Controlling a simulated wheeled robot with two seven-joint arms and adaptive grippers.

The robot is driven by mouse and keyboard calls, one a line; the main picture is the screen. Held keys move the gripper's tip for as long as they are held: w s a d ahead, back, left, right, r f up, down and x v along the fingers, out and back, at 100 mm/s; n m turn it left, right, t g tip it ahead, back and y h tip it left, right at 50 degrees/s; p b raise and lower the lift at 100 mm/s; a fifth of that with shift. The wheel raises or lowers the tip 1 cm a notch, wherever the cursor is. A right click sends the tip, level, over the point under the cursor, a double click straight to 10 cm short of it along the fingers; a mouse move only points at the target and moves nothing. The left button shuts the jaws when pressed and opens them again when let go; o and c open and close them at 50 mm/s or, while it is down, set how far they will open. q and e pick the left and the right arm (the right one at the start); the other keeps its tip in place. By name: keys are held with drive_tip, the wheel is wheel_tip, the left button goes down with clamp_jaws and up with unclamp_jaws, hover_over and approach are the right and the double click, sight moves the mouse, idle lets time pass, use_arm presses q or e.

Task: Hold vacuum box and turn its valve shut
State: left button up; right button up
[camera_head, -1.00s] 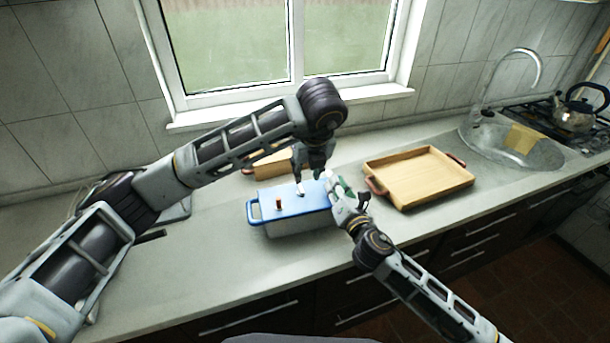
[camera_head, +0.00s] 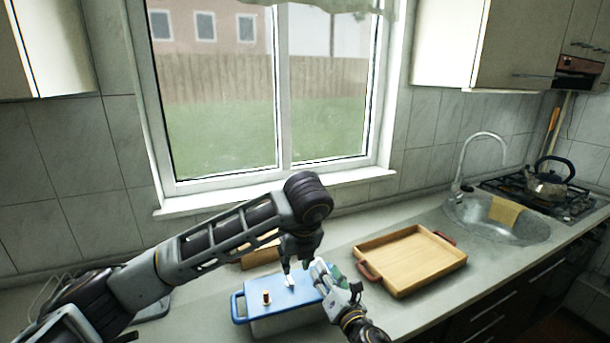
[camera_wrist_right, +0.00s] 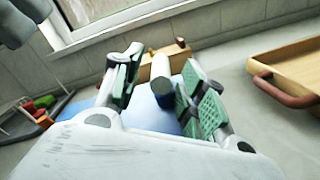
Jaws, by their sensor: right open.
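The vacuum box (camera_head: 285,325) is a grey container with a blue lid and a blue handle at its left end, on the counter. A small red-brown knob (camera_head: 266,297) and a white valve piece (camera_head: 289,281) stand on the lid. My left gripper (camera_head: 295,267) points down just above the valve piece, its fingers apart. My right gripper (camera_head: 326,272) is open at the box's right end. In the right wrist view its green-padded fingers (camera_wrist_right: 157,90) are spread, with a white cylinder with a dark blue end (camera_wrist_right: 163,78) seen between them; contact cannot be told.
A wooden tray (camera_head: 415,257) with red-brown handles lies right of the box. Another wooden piece (camera_head: 258,257) is behind the box, partly hidden. The sink (camera_head: 500,225) and kettle (camera_head: 546,185) are farther right. A window wall bounds the back.

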drive_tip(key=v, duration=1.2)
idle(0.6)
idle(0.4)
use_arm(q)
wheel_tip(320, 180, up, 6)
drive_tip(key=p, duration=0.6)
drive_tip(key=shift+r, duration=0.15)
use_arm(e)
wheel_tip(320, 180, up, 6)
idle(0.3)
